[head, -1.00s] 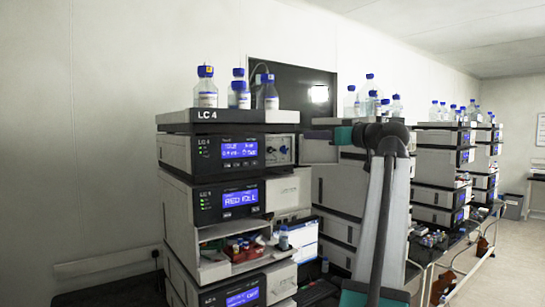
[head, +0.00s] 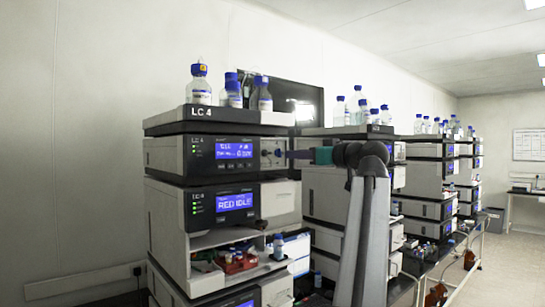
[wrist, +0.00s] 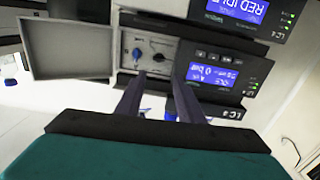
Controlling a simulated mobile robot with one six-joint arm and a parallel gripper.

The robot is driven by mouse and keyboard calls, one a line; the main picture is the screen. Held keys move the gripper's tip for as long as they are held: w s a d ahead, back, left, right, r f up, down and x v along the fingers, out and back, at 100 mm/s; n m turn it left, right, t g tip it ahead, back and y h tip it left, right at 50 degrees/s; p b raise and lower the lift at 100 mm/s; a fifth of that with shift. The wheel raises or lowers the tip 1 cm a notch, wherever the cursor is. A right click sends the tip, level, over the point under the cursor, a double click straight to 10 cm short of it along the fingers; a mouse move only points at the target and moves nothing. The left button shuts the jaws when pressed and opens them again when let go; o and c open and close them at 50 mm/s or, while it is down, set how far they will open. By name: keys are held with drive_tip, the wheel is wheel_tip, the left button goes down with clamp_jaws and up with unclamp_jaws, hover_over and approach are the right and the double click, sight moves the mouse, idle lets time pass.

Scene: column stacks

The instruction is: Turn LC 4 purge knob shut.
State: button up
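The LC 4 stack (head: 215,113) stands left of centre in the head view. The wrist view shows its top pump module upside down, with a pale knob panel (wrist: 150,60). A blue knob (wrist: 137,55) and a dark knob (wrist: 158,58) sit on it; I cannot tell which is the purge knob. My gripper (wrist: 160,77) is open, its dark fingers apart and pointing at the panel, with nothing visible between them. In the head view my gripper (head: 287,154) is at the module's right front, hiding part of the panel.
A grey door (wrist: 65,48) stands open beside the knob panel. Solvent bottles (head: 231,92) stand on top of the stack. A lower bay holds a red rack of vials (head: 237,262). More instrument stacks (head: 428,170) line the bench to the right.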

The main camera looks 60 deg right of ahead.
sight(268, 153)
drive_tip(key=shift+d, duration=0.1)
drive_tip(key=p+x, duration=0.4)
drive_tip(key=x, duration=0.8)
drive_tip(key=shift+w+d, duration=0.15)
drive_tip(key=shift+w, duration=0.2)
drive_tip(key=shift+w+d, duration=0.15)
drive_tip(key=shift+w, duration=0.3)
drive_tip(key=shift+c, duration=0.4)
drive_tip(key=c, duration=0.7)
